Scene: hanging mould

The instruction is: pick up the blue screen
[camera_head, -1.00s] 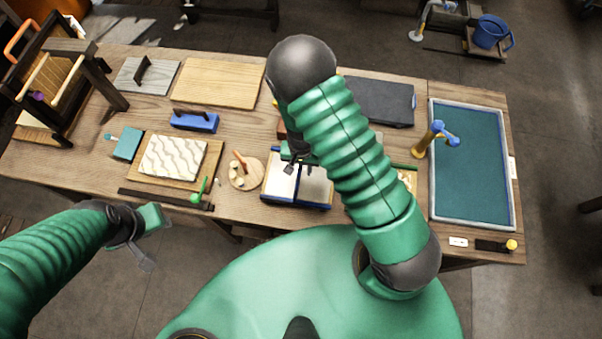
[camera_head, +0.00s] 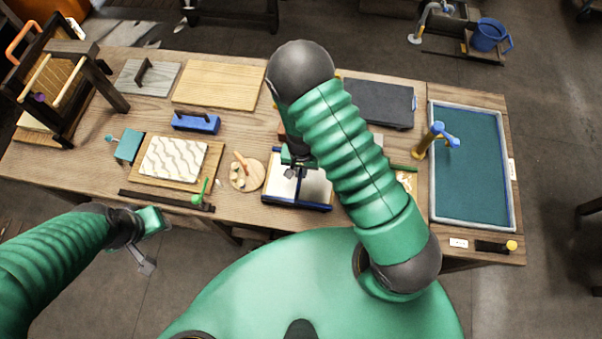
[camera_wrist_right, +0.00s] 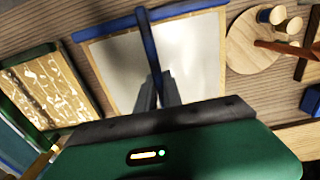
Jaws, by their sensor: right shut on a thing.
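The blue screen (camera_head: 316,188) lies on the wooden table in front of me. It has a pale face, blue edges and a blue bar across its middle. My right gripper (camera_head: 291,173) is over it from above, partly hidden by my own arm in the head view. In the right wrist view, the blue bar of the screen (camera_wrist_right: 198,50) runs between the fingers of the right gripper (camera_wrist_right: 156,92), which are shut on it. My left gripper (camera_head: 148,254) hangs off the table's front edge at the left, away from the screen; its finger gap is unclear.
A round wooden board (camera_head: 247,174) with small pieces sits just left of the screen. A wavy white block on a board (camera_head: 173,158) lies further left. A blue block (camera_head: 196,123) lies behind.

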